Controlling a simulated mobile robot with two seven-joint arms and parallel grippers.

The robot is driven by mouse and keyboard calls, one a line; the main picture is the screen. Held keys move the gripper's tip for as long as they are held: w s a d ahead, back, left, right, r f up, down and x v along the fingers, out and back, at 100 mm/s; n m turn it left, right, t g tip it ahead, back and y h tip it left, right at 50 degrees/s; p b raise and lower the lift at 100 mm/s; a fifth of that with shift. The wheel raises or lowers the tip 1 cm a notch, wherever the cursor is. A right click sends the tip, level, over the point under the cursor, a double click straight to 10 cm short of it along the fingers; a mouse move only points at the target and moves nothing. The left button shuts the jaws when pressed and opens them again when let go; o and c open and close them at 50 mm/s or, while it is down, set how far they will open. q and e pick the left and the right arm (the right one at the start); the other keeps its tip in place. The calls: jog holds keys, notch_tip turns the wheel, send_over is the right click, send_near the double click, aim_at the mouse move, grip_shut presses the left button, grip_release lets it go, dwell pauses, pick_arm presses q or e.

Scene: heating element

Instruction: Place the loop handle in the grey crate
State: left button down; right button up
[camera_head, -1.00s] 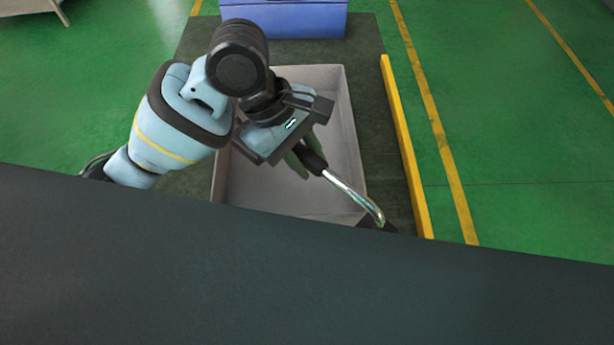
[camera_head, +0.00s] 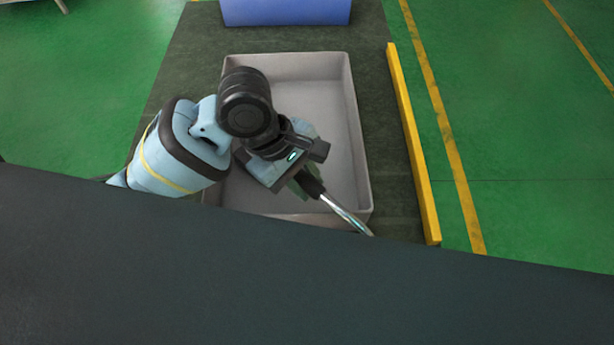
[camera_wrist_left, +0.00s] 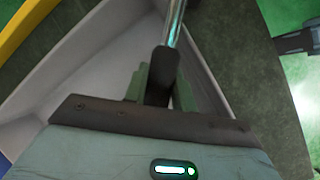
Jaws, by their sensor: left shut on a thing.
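The loop handle (camera_head: 345,213) is a shiny metal rod with a black end. My left gripper (camera_head: 309,184) is shut on that black end. In the left wrist view the black end (camera_wrist_left: 163,70) sits between the green fingers of my left gripper (camera_wrist_left: 157,85), and the rod runs up out of the picture. The grey crate (camera_head: 359,130) is a shallow open box, and the gripper is over its near part. In the head view the rod slants down to the right across the crate's near edge, and its far end is hidden behind the dark surface in front.
A blue box (camera_head: 286,11) stands behind the crate. A yellow bar (camera_head: 412,145) runs along the right side of the dark platform (camera_head: 385,120). A dark surface (camera_head: 300,285) fills the near part of the head view. The crate's visible floor looks empty.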

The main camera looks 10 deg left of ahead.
pick_arm(q)
jog(key=shift+f, duration=0.15)
jog(key=c, duration=1.1)
grip_release()
jog(key=shift+c, duration=0.2)
pick_arm(e)
jog(key=shift+w+r, duration=0.1)
jog(key=shift+w, duration=0.1)
pick_arm(q)
jog(key=p+v, duration=0.2)
jog(key=v, duration=1)
jog(key=shift+p, duration=0.4)
pick_arm(e)
jog(key=shift+t, duration=0.5)
jog(key=shift+w+d+r, duration=0.1)
jog(key=shift+w+r, duration=0.45)
jog(key=shift+r, duration=0.35)
jog(key=shift+w+d+r, duration=0.1)
jog(key=shift+w+r, duration=0.45)
jog(key=shift+r, duration=0.35)
